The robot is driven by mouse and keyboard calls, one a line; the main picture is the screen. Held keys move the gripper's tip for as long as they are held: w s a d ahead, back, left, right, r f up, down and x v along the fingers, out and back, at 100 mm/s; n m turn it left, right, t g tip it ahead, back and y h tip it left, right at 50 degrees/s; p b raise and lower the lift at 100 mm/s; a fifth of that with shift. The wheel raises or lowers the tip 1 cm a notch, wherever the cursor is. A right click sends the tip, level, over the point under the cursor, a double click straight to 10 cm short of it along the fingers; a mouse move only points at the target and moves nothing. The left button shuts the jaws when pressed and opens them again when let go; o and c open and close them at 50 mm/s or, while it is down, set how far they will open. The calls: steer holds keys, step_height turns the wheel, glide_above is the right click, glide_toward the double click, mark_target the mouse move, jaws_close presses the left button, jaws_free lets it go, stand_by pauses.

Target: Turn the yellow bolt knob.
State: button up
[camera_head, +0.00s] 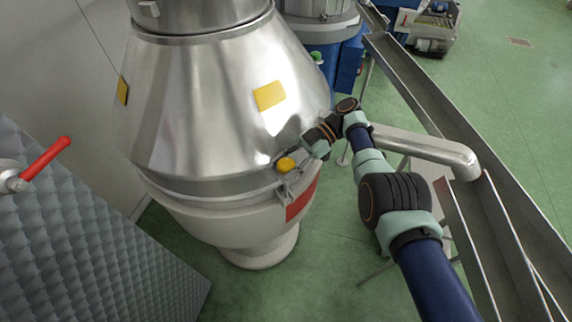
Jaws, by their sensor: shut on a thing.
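The yellow bolt knob (286,164) sits on the front right of a large steel vessel (215,110), near the band where its cone meets the lower bowl. My gripper (292,165) is at the knob, reaching in from the right. It is shut on the knob. The fingers are small and partly hidden in this view, so the exact finger contact cannot be made out. A metal latch or bracket (284,190) shows just below the knob.
A steel pipe (430,148) and long metal channels (425,95) lie right of the vessel, close to my arm. A red-handled valve (42,165) and a quilted grey panel (85,230) are at left.

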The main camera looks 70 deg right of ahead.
steer(key=shift+r, duration=0.25)
steer(key=o, duration=1.2)
steer(key=shift+f, duration=0.15)
